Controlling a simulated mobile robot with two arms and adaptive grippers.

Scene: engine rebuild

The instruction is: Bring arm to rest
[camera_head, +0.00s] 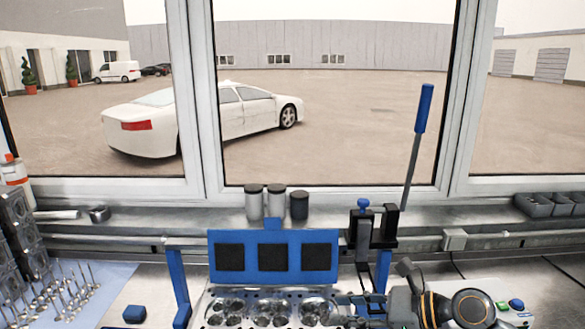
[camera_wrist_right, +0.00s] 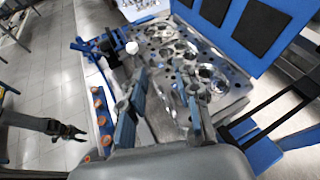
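My right gripper (camera_head: 362,305) is at the right end of the cylinder head (camera_head: 272,311) in the head view. In the right wrist view, the fingers of my right gripper (camera_wrist_right: 161,105) are spread apart with nothing between them. The metal cylinder head (camera_wrist_right: 215,85), with round chambers and valve openings, lies beyond and beside them. I cannot tell whether the fingers touch it. My left gripper (camera_wrist_right: 70,131) shows at the left of the wrist view, over the floor, its dark fingers apart and empty. It is not in the head view.
A blue panel with black pads (camera_head: 273,257) stands behind the head. A long blue-handled lever (camera_head: 417,140) rises at the right. Three canisters (camera_head: 276,201) stand on the sill. A button box (camera_head: 512,309) sits at the right.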

